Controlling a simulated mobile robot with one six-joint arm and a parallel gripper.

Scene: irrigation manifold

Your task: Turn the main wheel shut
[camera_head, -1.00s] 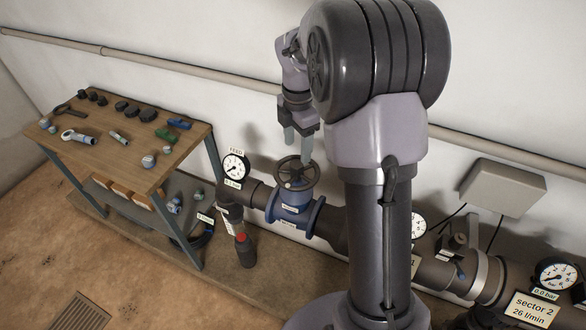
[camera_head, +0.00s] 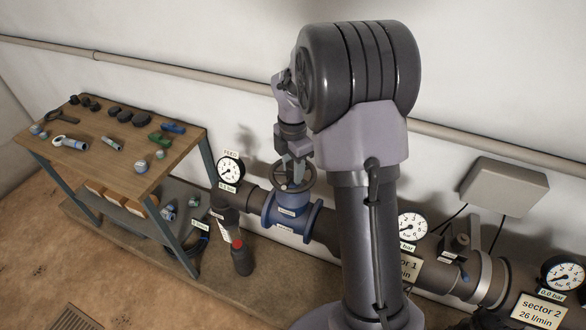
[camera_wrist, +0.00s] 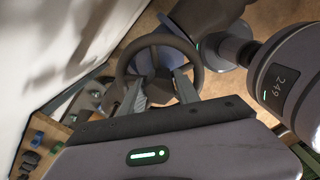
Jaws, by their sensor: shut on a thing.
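The main wheel (camera_head: 311,180) is a dark spoked handwheel on top of a blue valve body (camera_head: 284,212) in the pipe line. It also shows in the wrist view (camera_wrist: 160,40), at the upper middle. My gripper (camera_head: 294,178) has come down on the wheel from above. In the wrist view my gripper (camera_wrist: 161,84) has its two fingers reaching into the wheel at its near side, shut on it. The exact contact is partly hidden by the fingers and the gripper body.
A feed gauge (camera_head: 230,170) stands just left of the wheel. A workbench (camera_head: 110,150) with tools and fittings stands at the left. A sector 1 gauge (camera_head: 412,227) and pipes lie at the right.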

